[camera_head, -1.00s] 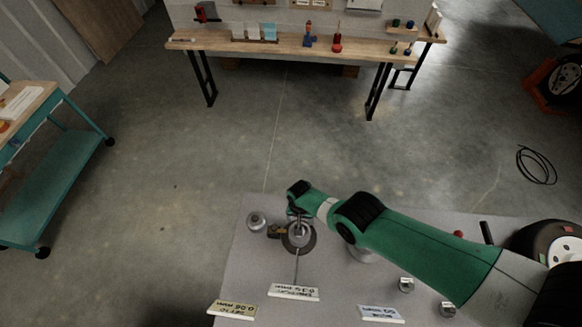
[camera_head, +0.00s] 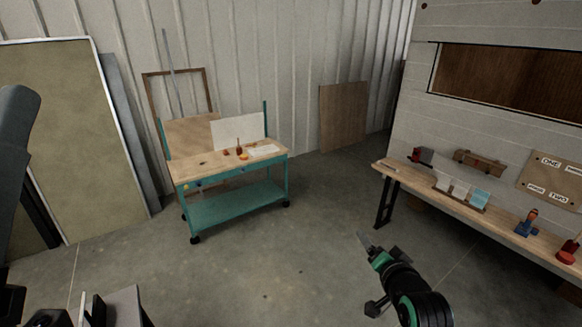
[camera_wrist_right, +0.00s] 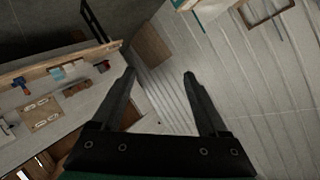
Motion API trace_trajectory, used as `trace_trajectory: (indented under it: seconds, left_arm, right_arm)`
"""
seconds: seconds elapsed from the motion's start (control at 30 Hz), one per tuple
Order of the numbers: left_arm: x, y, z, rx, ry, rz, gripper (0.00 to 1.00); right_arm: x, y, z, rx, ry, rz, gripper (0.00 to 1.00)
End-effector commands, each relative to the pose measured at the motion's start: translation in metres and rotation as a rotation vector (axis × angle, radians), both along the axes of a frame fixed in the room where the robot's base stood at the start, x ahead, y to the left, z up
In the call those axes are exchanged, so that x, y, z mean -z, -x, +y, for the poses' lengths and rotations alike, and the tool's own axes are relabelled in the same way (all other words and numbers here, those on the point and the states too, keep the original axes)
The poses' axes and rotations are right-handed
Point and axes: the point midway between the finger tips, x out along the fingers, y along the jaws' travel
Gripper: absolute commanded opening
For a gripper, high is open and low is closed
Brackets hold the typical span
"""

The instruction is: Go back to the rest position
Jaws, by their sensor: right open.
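My right gripper (camera_head: 364,241) is in the lower middle right of the head view, over the bare concrete floor, with nothing near its tip. The green and black wrist behind it runs down to the bottom edge. In the right wrist view my right gripper (camera_wrist_right: 160,76) shows two dark fingers spread apart, with nothing between them but the distant wall. A dark grey upright shape cuts into the left edge of the head view, and I cannot tell what it is. I cannot make out my left gripper.
A teal cart (camera_head: 235,208) with a wooden top stands at the back left. A wooden workbench (camera_head: 480,217) holding small items runs along the right wall. Large panels (camera_head: 50,140) lean at the left. The floor (camera_head: 300,255) between is clear.

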Motion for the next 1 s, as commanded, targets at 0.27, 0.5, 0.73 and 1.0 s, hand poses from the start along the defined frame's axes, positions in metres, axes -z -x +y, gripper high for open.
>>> trace_trajectory:
  seconds: [0.27,0.5,0.73,1.0]
  left_arm:
    - [0.0,0.0,0.0,0.0,0.0,0.0,0.5]
    - [0.0,0.0,0.0,0.0,0.0,0.0,0.5]
    - [0.0,0.0,0.0,0.0,0.0,0.0,0.5]
    - [0.0,0.0,0.0,0.0,0.0,0.0,0.5]
  right_arm:
    - [-0.237,0.073,0.029,-0.068,0.196,-0.59,0.77]
    - [-0.371,0.216,0.031,0.001,0.426,-1.052,0.77]
    - [-0.397,0.271,0.029,0.09,0.666,-1.175,0.77]
    - [-0.396,0.27,0.029,0.093,0.683,-1.171,0.77]
